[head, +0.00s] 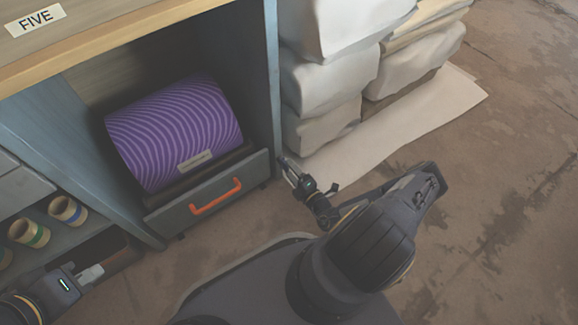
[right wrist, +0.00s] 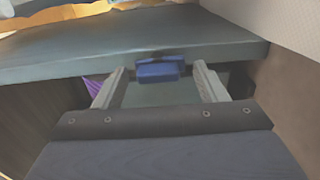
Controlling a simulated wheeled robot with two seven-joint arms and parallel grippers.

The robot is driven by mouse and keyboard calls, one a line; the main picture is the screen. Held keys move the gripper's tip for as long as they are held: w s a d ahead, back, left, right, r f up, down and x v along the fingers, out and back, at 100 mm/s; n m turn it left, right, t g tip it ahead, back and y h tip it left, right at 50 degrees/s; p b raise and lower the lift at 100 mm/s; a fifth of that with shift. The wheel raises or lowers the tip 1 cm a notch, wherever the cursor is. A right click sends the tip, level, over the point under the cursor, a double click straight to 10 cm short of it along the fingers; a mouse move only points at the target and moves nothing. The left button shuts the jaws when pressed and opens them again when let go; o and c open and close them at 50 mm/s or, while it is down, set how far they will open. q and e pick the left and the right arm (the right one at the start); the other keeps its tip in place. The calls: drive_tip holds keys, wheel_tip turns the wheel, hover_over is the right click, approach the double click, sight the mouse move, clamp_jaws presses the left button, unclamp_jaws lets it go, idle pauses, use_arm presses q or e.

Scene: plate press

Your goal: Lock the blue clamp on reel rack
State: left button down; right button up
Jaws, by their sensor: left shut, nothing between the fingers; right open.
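The blue clamp (right wrist: 158,71) shows in the right wrist view, on the edge of a grey-blue frame member of the rack (right wrist: 230,52). My right gripper (right wrist: 160,82) is open, with one finger on each side of the clamp in that view; I cannot tell whether they touch it. In the head view the right gripper (head: 288,166) is beside the rack's right post (head: 272,75), and I cannot make out the clamp there. The purple patterned reel (head: 174,132) lies in the rack's lower bay. My left gripper (head: 92,273) is shut and empty at lower left.
A drawer front with an orange handle (head: 215,196) is below the reel. Several striped rolls (head: 68,210) lie on a shelf at left. Pale wrapped bundles (head: 320,85) and a flat sheet (head: 400,118) are right of the rack. Floor at right is clear.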

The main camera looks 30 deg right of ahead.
drive_tip(key=s, duration=0.3)
drive_tip(key=s+p, duration=0.1)
drive_tip(key=s, duration=0.1)
drive_tip(key=shift+s+d, duration=0.15)
drive_tip(key=shift+d, duration=0.1)
drive_tip(key=w+a+r+n+g+y, duration=0.15)
drive_tip(key=r+n+g+y, duration=0.25)
drive_tip(key=r+n, duration=0.55)
drive_tip(key=a+r+n+g+y+p, duration=0.1)
drive_tip(key=a+r+n+g+y, duration=0.3)
drive_tip(key=r+n, duration=0.55)
drive_tip(key=a+r+n+g+y, duration=0.1)
drive_tip(key=r+n+g+y, duration=0.35)
drive_tip(key=r+n, duration=0.5)
drive_tip(key=s+a+r+n+h+p, duration=0.15)
drive_tip(key=s+r+n+h, duration=0.85)
drive_tip(key=s+r+n, duration=1)
drive_tip(key=w+r+n+p, duration=0.1)
drive_tip(key=w+r+p, duration=0.1)
drive_tip(key=r+p, duration=1.5)
drive_tip(key=w+r+n+p, duration=0.2)
drive_tip(key=r+p, duration=1.6)
drive_tip(key=p, duration=0.2)
drive_tip(key=shift+w+a+p, duration=0.2)
drive_tip(key=shift+a+p, duration=0.1)
drive_tip(key=shift+p, duration=0.05)
